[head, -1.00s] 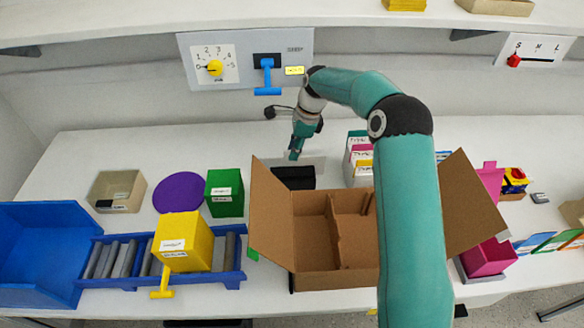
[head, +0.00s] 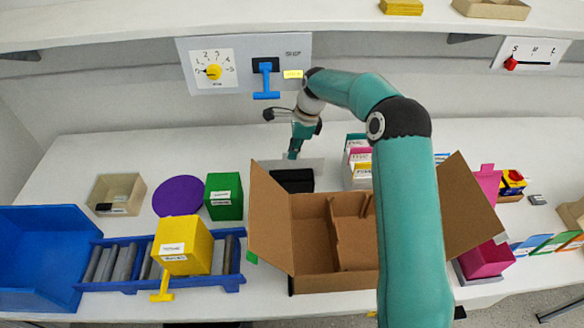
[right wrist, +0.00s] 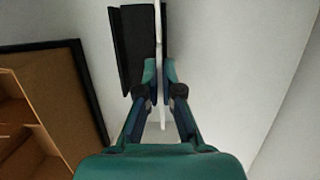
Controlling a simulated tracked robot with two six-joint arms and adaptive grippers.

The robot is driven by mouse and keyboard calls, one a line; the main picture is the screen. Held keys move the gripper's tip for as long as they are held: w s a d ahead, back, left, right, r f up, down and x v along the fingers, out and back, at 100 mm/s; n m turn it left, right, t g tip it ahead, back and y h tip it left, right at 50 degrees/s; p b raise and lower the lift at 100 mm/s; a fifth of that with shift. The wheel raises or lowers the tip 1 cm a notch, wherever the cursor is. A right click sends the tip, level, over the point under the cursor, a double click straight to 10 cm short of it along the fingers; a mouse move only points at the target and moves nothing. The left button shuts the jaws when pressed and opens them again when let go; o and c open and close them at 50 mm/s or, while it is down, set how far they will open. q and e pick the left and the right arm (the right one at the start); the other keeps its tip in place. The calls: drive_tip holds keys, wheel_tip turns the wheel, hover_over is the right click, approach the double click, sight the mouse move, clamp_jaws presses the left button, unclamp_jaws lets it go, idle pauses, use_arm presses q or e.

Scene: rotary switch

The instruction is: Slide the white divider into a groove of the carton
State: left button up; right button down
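The white divider (right wrist: 159,40) is a thin upright panel, seen edge-on in the right wrist view. It stands in a black holder (head: 292,181) behind the carton; the holder shows on both sides of it in the right wrist view (right wrist: 132,50). My right gripper (head: 294,154) points down over the holder. Its fingertips (right wrist: 160,72) press on the divider from both sides. The open brown carton (head: 318,280) stands at the front, flaps spread, with cardboard partitions inside; my right arm hides part of it. My left gripper is not in view.
A panel with a dial and blue lever (head: 265,80) hangs behind. The table's back left is clear.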

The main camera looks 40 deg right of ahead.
drive_tip(key=shift+w+a+r+p+v, duration=0.15)
drive_tip(key=shift+a+p+v, duration=0.1)
drive_tip(key=shift+p+v, duration=0.8)
drive_tip(key=shift+w+a+p+v, duration=0.1)
drive_tip(key=shift+a+p+v, duration=0.1)
drive_tip(key=shift+p+v, duration=0.8)
drive_tip(key=shift+w+a+r+p+v, duration=0.2)
drive_tip(key=shift+p+v, duration=0.45)
drive_tip(key=shift+v, duration=0.7)
drive_tip(key=shift+s+f, duration=0.1)
drive_tip(key=shift+f, duration=0.05)
drive_tip(key=shift+a, duration=0.1)
